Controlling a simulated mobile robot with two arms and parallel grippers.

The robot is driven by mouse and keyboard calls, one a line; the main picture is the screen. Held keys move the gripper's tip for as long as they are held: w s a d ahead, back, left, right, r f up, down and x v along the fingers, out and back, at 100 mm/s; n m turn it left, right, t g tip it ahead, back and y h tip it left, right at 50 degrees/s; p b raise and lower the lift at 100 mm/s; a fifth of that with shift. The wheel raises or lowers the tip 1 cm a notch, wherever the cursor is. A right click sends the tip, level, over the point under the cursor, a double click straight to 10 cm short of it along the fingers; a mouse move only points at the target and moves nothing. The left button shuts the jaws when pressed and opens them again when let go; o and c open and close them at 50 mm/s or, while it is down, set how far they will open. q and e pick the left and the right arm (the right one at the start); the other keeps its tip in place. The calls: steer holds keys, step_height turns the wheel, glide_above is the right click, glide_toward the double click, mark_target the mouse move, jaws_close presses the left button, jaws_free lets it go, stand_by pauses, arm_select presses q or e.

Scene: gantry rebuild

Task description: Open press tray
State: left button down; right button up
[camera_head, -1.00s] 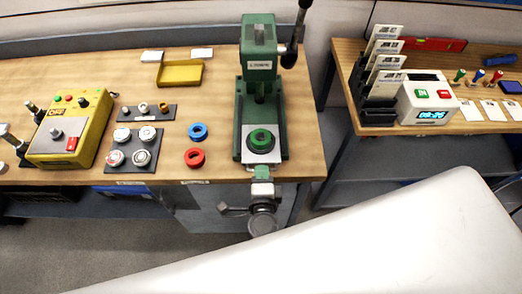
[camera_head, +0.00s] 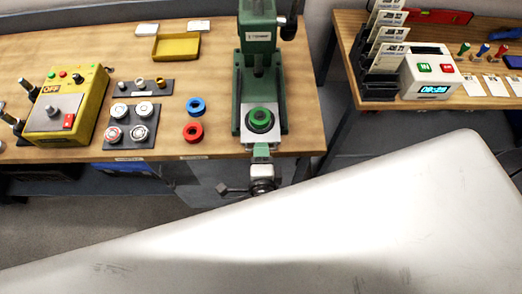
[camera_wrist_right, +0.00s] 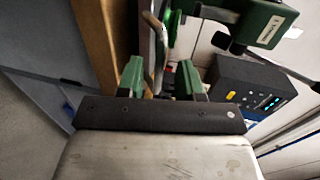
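The green press (camera_head: 260,65) stands at the bench's front edge. Its light-grey tray plate (camera_head: 273,138) lies low at the front and bears a dark round part with a green ring (camera_head: 260,119). My right gripper (camera_head: 261,153) is at the plate's front edge, coming from below. In the right wrist view its two green fingertips (camera_wrist_right: 159,78) stand apart, with a thin metal edge (camera_wrist_right: 158,60) between them. A gap shows around that edge. The lower finger is hidden in the head view. My left gripper is out of view.
My pale arm link covers the lower right. On the bench (camera_head: 220,90) are a blue ring (camera_head: 195,106), a red ring (camera_head: 193,132), a dark holder (camera_head: 128,140), a yellow control box (camera_head: 68,110) and a yellow tray (camera_head: 175,47). A second bench (camera_head: 350,45) holds a white timer (camera_head: 428,72).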

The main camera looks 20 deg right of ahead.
steer(key=b+v, duration=0.2)
steer(key=v, duration=0.8)
steer(key=shift+b, duration=0.35)
steer(key=s+f+n+g+y+b, duration=0.2)
steer(key=f+n+y, duration=0.2)
steer(key=f+n, duration=0.7)
steer(key=s+f+n+g+y+b, duration=0.1)
steer(key=s+f+n+g+y, duration=0.3)
steer(key=f, duration=1.3)
steer(key=s+d+f+n+g+h+b, duration=0.1)
steer(key=s+d+f+n+g+h, duration=0.1)
steer(key=s+d+f+n+g, duration=0.2)
steer(key=s+d+f+n+g+h+b, duration=0.1)
steer(key=s+d+f+n+g, duration=0.3)
steer(key=s+d+f, duration=0.6)
step_height(320, 180, down, 5)
steer(key=shift+s+d+f+n+h+b, duration=0.15)
steer(key=shift+s+d+n+h+b, duration=0.2)
steer(key=shift+d, duration=0.4)
